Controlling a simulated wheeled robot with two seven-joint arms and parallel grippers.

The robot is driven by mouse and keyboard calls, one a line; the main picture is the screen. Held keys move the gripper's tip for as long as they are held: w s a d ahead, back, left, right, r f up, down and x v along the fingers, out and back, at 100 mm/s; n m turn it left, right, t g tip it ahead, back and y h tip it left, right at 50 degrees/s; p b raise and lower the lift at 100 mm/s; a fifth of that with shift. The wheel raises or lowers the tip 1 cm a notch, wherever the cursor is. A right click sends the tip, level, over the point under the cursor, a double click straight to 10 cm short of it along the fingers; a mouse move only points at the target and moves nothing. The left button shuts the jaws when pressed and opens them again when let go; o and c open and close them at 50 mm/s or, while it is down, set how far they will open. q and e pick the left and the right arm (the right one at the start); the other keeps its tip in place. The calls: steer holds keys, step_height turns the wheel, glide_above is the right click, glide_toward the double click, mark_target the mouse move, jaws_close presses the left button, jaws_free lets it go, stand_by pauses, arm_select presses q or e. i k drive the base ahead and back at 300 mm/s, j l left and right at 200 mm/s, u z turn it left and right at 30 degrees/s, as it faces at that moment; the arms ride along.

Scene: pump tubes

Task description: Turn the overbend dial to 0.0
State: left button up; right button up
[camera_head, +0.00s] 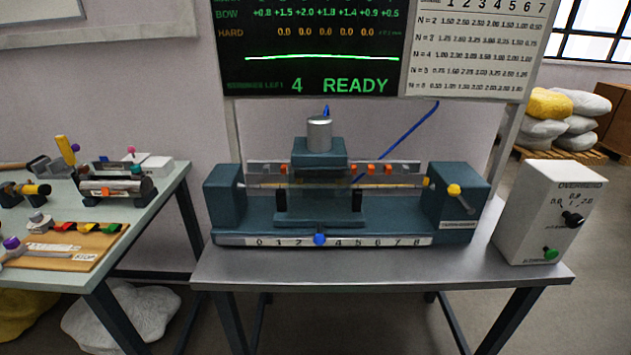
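The overbend dial (573,219) is a black knob on the front of a white box (545,225) at the right end of the grey metal table. The box is labelled OVERBEND, with scale numbers above the knob; 0.0 is at the scale's left end. The knob is too small to tell which number it points to. A green button (550,253) sits below the dial. Neither of my grippers is in view, and nothing touches the box.
A teal press (345,215) with a numbered scale and a blue slider (320,239) fills the table's middle. A yellow knob (454,190) is on its right block. The screen (310,50) behind reads READY. A side table (165,195) with tools stands left.

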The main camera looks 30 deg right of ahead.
mark_target(573, 221)
steer(key=z, duration=2.45)
steer(key=l, duration=0.1)
steer(key=i+u, duration=0.05)
